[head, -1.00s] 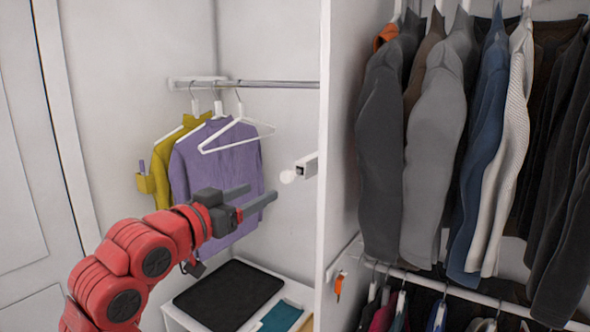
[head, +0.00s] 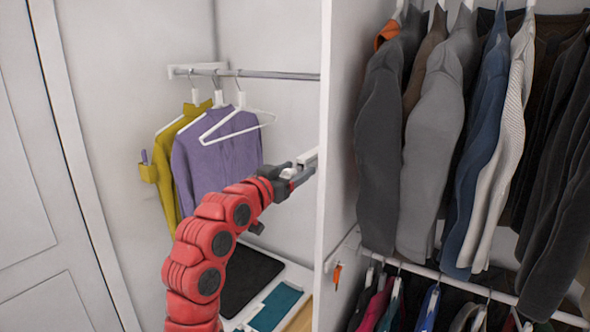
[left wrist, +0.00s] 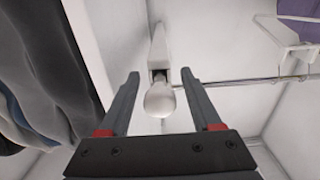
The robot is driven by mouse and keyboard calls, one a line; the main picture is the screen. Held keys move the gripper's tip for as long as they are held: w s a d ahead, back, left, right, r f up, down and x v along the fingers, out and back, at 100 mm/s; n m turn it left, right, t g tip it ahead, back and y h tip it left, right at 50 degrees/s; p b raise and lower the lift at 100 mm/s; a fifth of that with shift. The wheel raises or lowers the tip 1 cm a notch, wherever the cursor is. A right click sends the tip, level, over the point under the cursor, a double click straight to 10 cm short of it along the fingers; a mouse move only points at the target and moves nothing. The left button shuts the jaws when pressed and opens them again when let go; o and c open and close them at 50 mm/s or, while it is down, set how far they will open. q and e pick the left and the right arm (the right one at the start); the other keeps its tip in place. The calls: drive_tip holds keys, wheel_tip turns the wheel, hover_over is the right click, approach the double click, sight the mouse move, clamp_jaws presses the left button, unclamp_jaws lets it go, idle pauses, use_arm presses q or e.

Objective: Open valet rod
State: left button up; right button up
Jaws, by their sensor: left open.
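The valet rod (head: 307,158) is a short white bar mounted on the white panel to the left of the hanging jackets. In the left wrist view its housing (left wrist: 159,55) ends in a rounded white knob (left wrist: 159,100). My left gripper (head: 301,168) is open at the rod, and its fingers hide the knob in the head view. In the left wrist view the knob lies between the two open fingers (left wrist: 160,74), with a visible gap on each side. My right gripper is not in view.
A purple shirt (head: 215,150), a yellow garment (head: 167,180) and an empty white hanger (head: 238,125) hang from a rail (head: 275,75) behind my arm. The white panel (head: 340,120) stands close by on the right. A shelf below holds a black tray (head: 250,280).

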use_arm(q)
drive_tip(key=shift+c, duration=0.2)
clamp_jaws()
idle(1.1)
